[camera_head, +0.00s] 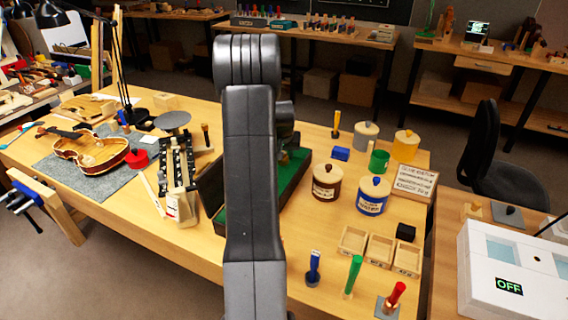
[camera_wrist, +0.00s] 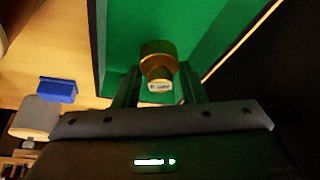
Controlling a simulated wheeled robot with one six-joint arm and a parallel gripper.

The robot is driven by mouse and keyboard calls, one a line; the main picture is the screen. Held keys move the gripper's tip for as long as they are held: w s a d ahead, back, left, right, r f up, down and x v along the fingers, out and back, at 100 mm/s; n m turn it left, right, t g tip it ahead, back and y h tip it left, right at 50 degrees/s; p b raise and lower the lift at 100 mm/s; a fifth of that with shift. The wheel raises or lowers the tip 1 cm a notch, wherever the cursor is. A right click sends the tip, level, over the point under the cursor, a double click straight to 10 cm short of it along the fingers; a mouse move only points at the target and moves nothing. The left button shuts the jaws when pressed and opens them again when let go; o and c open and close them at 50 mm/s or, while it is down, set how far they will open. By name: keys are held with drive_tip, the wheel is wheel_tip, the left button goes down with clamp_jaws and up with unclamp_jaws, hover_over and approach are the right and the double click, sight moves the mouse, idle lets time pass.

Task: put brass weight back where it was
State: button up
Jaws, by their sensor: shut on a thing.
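The brass weight (camera_wrist: 158,55) shows in the wrist view as a short gold cylinder with a narrower knob and a pale, marked end. My gripper (camera_wrist: 160,76) is shut on it, with a dark finger on each side of the knob. Behind the weight is the green lining of an open case (camera_wrist: 225,25). I cannot tell whether the weight touches the lining. In the head view the green-lined case (camera_head: 294,182) is partly hidden behind my arm, which also hides the weight and my fingers.
Small wooden trays (camera_head: 380,250) and upright-handled tools lie nearer. A violin (camera_head: 92,150) on a grey mat lies left.

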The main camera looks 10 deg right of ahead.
drive_tip(key=shift+f, duration=2.05)
drive_tip(key=shift+f, duration=0.1)
drive_tip(key=o, duration=1.2)
drive_tip(key=shift+r, duration=0.2)
drive_tip(key=v, duration=1.1)
drive_tip(key=shift+s+r, duration=0.2)
drive_tip(key=shift+r, duration=0.1)
